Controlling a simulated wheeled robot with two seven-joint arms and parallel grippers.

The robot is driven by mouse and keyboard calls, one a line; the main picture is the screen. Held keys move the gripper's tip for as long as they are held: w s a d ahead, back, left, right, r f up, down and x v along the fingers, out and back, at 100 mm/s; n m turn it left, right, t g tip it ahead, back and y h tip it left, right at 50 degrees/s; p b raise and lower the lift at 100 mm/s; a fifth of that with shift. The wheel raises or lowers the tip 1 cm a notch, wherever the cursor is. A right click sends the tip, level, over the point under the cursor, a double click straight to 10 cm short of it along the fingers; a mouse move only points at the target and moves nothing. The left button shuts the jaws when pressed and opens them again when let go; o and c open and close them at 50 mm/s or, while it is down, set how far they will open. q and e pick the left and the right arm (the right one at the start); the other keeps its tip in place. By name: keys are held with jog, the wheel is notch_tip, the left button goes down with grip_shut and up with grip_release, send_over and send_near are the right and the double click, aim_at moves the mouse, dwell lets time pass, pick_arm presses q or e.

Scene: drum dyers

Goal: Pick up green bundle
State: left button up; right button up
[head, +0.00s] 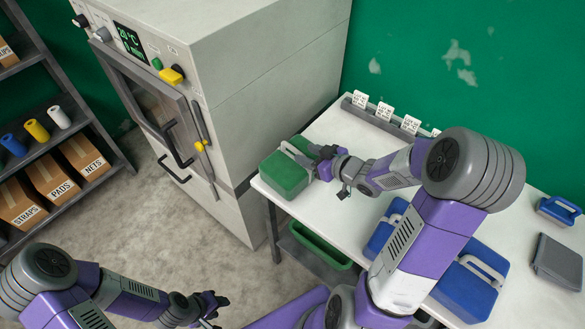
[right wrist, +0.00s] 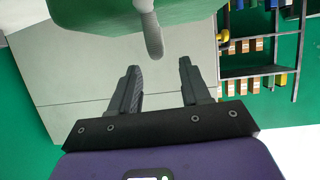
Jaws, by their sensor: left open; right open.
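The green bundle (head: 284,175), with a pale carry handle (head: 298,154), sits on the white table's left end. My right gripper (head: 322,158) is open just right of the bundle, close to its handle. In the right wrist view the bundle (right wrist: 112,22) fills the top, and its handle (right wrist: 151,32) stands beyond the gap between my two spread fingertips (right wrist: 158,67). The handle is not between the fingers, and the gripper is empty. My left gripper (head: 216,304) is open, low over the floor at the bottom.
Blue bundles (head: 468,290) with handles lie on the white table (head: 335,215), partly hidden by my right arm. A rail (head: 385,122) with labels runs along the back. A grey machine (head: 235,80) stands left of the table. A green tray (head: 318,245) sits below it.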

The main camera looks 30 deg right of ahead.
aim_at(294, 148)
jog(key=b+x, duration=0.1)
jog(key=x, duration=0.6)
jog(key=shift+d+f+b, duration=0.1)
jog(key=shift+b, duration=0.3)
jog(key=shift+s, duration=0.1)
grip_shut()
dwell(0.7)
